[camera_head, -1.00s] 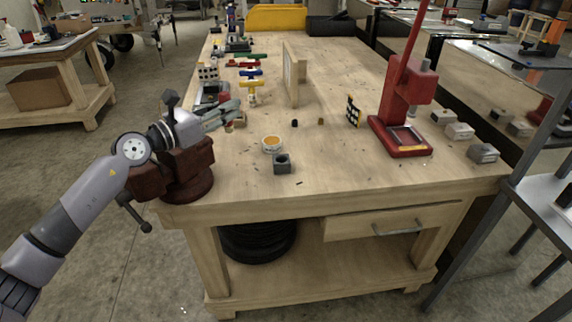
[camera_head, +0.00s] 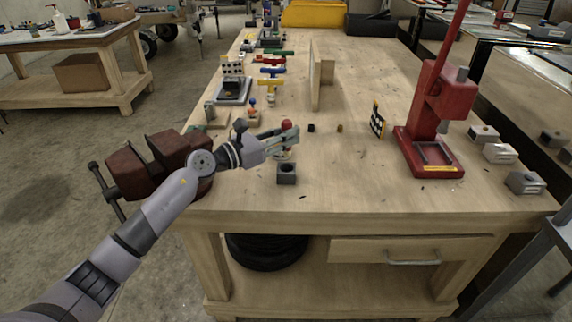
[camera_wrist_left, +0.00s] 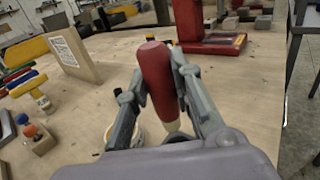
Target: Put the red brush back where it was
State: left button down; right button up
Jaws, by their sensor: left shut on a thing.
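My left gripper (camera_head: 288,137) is shut on the red brush and holds it over the near left part of the workbench. In the left wrist view the red brush (camera_wrist_left: 156,78) stands nearly upright, slightly tilted, between the fingers (camera_wrist_left: 158,100), with its pale lower end pointing down. In the head view only the red top of the brush (camera_head: 287,124) shows above the fingers. A round white tub (camera_head: 282,156) sits below the gripper, mostly hidden by it; its rim shows in the left wrist view (camera_wrist_left: 110,134). My right gripper is not in view.
A grey block with a hole (camera_head: 287,174) stands just in front of the gripper. A small wooden block (camera_head: 253,119) with coloured knobs is behind left. A dark red vise (camera_head: 150,168) sits at the left edge, a red press (camera_head: 437,125) at right.

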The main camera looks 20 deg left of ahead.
aim_at(285, 155)
pick_arm(q)
notch_tip(285, 155, down, 4)
jog(key=shift+f+b, duration=0.25)
jog(key=shift+b, duration=0.05)
notch_tip(285, 155, down, 3)
jog(key=shift+r, duration=0.15)
jog(key=shift+f+b, duration=0.3)
jog(key=shift+f, duration=0.15)
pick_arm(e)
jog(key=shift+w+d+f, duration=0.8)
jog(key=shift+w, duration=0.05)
pick_arm(q)
jog(key=c, duration=1.8)
grip_release()
jog(key=shift+c, duration=0.2)
jog(key=o, duration=0.4)
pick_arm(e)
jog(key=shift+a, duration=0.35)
pick_arm(q)
jog(key=shift+a, duration=0.1)
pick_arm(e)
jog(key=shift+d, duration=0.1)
